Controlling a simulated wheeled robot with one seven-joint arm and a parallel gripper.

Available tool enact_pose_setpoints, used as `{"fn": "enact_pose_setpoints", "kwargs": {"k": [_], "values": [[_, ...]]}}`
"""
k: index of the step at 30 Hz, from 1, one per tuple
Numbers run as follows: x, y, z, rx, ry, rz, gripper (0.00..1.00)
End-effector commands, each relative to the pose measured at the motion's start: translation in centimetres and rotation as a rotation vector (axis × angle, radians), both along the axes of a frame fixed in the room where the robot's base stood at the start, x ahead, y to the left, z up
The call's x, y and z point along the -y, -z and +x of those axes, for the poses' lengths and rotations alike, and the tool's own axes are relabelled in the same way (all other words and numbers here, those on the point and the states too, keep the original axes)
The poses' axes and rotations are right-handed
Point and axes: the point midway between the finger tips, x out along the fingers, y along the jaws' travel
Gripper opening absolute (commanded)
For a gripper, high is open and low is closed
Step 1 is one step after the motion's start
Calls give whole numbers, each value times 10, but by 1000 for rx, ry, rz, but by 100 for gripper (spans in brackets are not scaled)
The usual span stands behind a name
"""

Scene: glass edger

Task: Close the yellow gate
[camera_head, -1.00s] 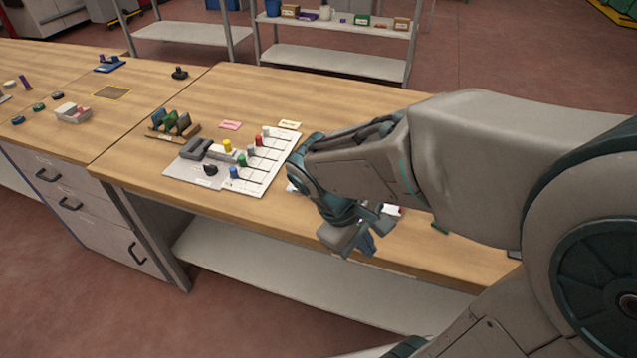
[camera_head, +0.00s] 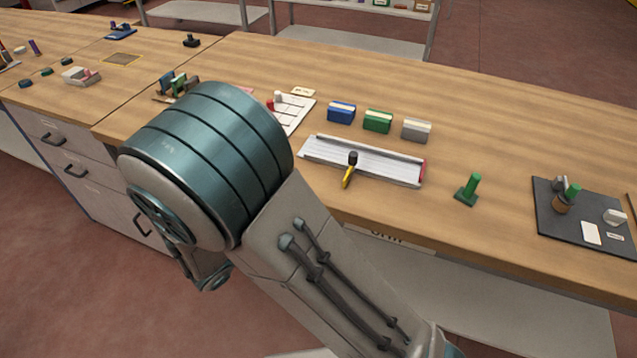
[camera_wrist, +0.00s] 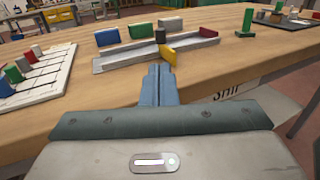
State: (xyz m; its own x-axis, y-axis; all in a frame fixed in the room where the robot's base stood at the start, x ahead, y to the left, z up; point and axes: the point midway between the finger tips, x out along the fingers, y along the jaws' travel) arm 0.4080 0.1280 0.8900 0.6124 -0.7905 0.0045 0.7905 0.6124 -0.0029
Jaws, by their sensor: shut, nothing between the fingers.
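The yellow gate (camera_head: 349,175) is a short yellow bar at the front edge of a long light-grey tray (camera_head: 325,152), below a black knob (camera_head: 352,158). It sticks out from the tray toward the table's front edge, at an angle to the tray. In the wrist view the yellow gate (camera_wrist: 170,54) angles out from the dark post on the tray (camera_wrist: 125,56). My gripper (camera_wrist: 159,70) is shut and empty, its blue fingers pointing at the tray just in front of the gate, seemingly short of touching it. In the head view my arm hides the gripper.
Blue (camera_head: 341,112), green (camera_head: 377,121) and grey (camera_head: 416,130) blocks stand behind the tray. A green upright piece (camera_head: 468,188) stands to its right, and a dark mat (camera_head: 560,221) with small items lies farther right. A white board with coloured pegs (camera_wrist: 40,75) lies left in the wrist view.

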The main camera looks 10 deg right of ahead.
Motion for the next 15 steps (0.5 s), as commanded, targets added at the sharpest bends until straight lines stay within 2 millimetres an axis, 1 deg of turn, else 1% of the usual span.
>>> {"fn": "enact_pose_setpoints", "kwargs": {"k": [5,12,15], "values": [[27,-1,18,1,8,2,0],[68,0,50,0,9,4,0],[82,0,61,-1,8,3,0]]}}
